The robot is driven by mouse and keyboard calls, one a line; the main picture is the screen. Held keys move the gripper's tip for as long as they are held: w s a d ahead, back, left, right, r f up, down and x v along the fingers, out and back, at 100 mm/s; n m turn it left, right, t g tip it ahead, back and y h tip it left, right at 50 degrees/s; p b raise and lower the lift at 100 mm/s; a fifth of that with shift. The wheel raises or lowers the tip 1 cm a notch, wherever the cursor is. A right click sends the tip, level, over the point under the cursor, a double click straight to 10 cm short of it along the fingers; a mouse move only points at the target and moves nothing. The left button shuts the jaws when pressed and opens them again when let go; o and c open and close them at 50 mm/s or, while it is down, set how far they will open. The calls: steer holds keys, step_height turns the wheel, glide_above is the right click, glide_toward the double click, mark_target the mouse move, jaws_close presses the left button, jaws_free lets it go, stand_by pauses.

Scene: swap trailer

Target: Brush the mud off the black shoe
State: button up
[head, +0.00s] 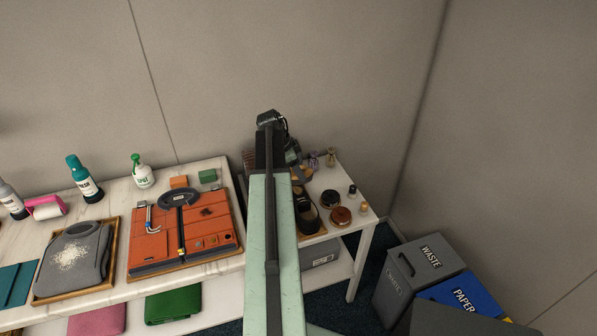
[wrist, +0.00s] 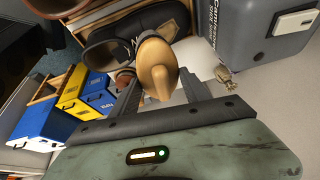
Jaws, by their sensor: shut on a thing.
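A tan wooden piece with a rounded end (wrist: 156,65), which looks like the brush's handle, stands between the fingers of my gripper (wrist: 160,92) in the wrist view. My gripper is shut on it. The bristles are hidden. The black shoe (wrist: 100,53) lies just beyond it in the wrist view, with its dark opening and laced upper showing. I cannot tell whether the brush touches the shoe. In the head view the shoe (head: 307,212) is on the small white table, partly behind my arm. Mud on it is not clear to see.
Labelled bins (head: 425,262) stand on the floor at right.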

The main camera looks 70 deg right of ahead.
mark_target(299, 181)
steer(key=shift+s+a+f+b, duration=0.15)
steer(key=shift+f+b, duration=1.35)
steer(key=shift+s+a+f+b, duration=0.15)
steer(key=shift+f+b, duration=1.3)
steer(key=shift+b, duration=0.05)
steer(key=shift+f+b, duration=0.65)
steer(key=shift+w+d+f, duration=0.1)
steer(key=shift+w+d, duration=1.2)
steer(key=shift+d, duration=0.25)
steer(key=shift+w+d+f+b, duration=0.2)
steer(key=shift+w+d+b, duration=0.05)
steer(key=shift+w+d, duration=0.5)
steer(key=shift+w+d+f+b, duration=0.2)
steer(key=shift+w+d, duration=0.4)
steer(key=shift+d, duration=0.25)
steer(key=shift+r, duration=0.15)
